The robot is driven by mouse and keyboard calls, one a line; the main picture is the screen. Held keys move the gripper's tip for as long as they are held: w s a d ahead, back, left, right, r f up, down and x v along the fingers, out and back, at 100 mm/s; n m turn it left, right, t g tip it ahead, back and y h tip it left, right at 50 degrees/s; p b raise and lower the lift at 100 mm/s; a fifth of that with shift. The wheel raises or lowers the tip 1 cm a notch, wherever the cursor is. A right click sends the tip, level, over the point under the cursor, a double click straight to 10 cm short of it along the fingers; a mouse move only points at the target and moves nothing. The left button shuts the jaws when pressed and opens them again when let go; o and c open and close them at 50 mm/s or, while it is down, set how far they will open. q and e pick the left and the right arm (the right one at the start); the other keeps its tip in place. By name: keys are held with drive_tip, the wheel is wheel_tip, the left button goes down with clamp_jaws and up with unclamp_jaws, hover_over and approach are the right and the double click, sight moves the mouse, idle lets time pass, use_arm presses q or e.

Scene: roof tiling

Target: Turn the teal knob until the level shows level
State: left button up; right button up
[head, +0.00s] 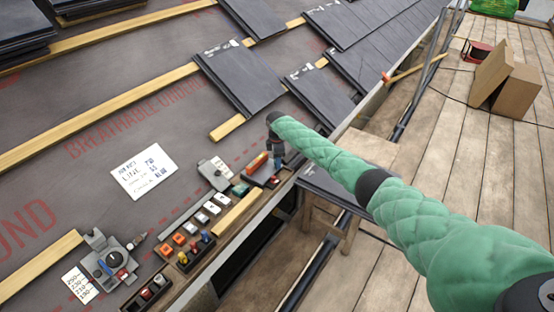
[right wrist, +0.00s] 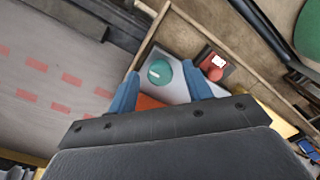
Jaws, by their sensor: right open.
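The teal knob (right wrist: 159,72) shows in the right wrist view as a round cap with a pale mark, on a light grey plate. My right gripper (right wrist: 160,70) is open, with its two blue fingers on either side of the knob; I cannot tell if they touch it. An orange part (right wrist: 150,102) shows partly behind the jaw bar. In the head view my right gripper (head: 277,150) points down beside an orange-red bar (head: 257,162) on a dark base, perhaps the level; no bubble can be read. The knob is hidden there by the gripper. My left gripper is out of view.
A red button (right wrist: 208,68) sits right of the knob in the wrist view. In the head view, switch boxes (head: 188,243) and a dial unit (head: 113,260) line the roof edge. Slates (head: 240,76) lie further up.

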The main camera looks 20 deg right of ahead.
wheel_tip(320, 180, up, 6)
drive_tip(key=shift+r, duration=0.9)
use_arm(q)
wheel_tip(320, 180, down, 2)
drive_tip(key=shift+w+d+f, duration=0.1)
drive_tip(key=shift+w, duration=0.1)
